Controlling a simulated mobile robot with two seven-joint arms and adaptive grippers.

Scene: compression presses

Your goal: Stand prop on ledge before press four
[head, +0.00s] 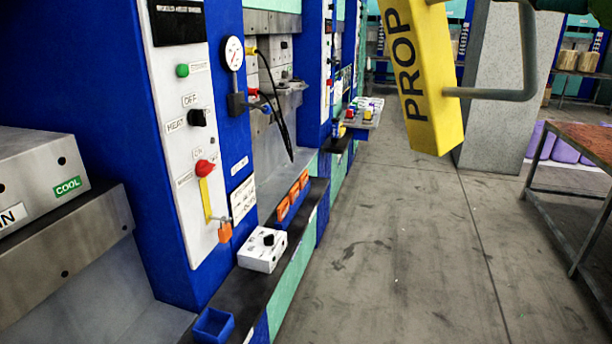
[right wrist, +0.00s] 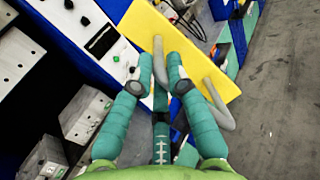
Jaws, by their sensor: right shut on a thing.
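The prop (head: 424,78) is a long yellow block marked PROP with a grey bar handle, hanging tilted in the air at the upper right of the head view, its top cut off. My right gripper (right wrist: 161,72) is shut on the handle; in the right wrist view the yellow prop (right wrist: 205,62) lies just beyond the teal fingers. The dark ledge (head: 238,290) runs along the front of the blue presses, left of and below the prop. I cannot read which press is number four. My left gripper is not in view.
On the ledge are a blue bin (head: 213,326), a white control box (head: 263,250) and an orange-and-blue rack (head: 293,199). The floor between is clear.

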